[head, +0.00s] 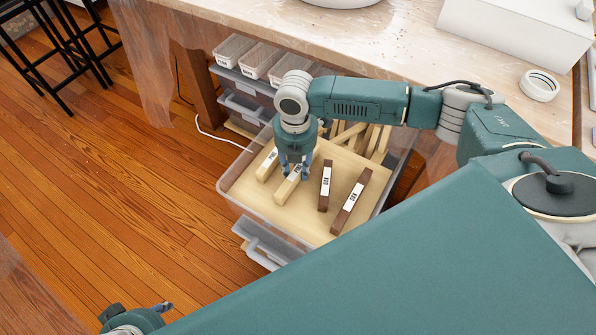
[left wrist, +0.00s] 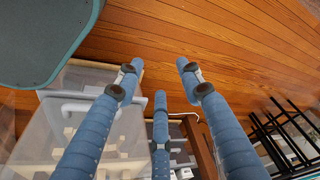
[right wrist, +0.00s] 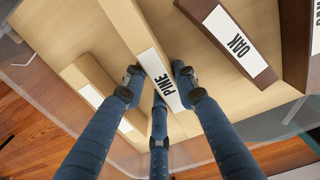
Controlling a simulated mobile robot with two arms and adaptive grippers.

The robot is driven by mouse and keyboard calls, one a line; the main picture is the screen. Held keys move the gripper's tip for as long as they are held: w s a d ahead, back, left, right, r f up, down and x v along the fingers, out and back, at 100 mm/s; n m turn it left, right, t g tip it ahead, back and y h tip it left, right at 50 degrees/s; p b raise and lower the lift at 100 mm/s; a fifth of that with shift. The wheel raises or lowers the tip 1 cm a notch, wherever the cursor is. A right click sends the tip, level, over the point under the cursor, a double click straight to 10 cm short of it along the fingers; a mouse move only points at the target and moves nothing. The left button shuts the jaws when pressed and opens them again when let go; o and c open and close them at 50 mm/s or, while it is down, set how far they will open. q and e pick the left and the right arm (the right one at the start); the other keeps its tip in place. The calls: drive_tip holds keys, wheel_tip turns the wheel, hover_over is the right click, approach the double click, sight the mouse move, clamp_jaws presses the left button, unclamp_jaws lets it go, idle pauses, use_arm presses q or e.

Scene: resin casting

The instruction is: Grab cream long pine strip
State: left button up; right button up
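The cream long pine strip (head: 284,195) lies in the clear drawer, partly hidden by my right gripper in the head view. In the right wrist view the strip (right wrist: 122,20), with a white PINE label, runs between the fingers. My right gripper (head: 295,174) is low over it, its fingertips on either side of the strip and spread about as wide as my left one's. Contact cannot be told. A shorter pine strip (head: 264,170) lies to its left. My left gripper (head: 158,309) is open and empty over the floor; its spread fingers show in the left wrist view (left wrist: 160,66).
Two dark brown strips, one labelled OAK (head: 325,188) and another (head: 352,200), lie right of the pine strips. Loose wood pieces (head: 362,138) lie at the drawer's back. The clear drawer wall (head: 232,184) surrounds them. A worktop (head: 400,50) stands behind; black stools (head: 75,55) stand far left.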

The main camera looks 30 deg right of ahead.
clamp_jaws()
drive_tip(key=shift+r, duration=0.15)
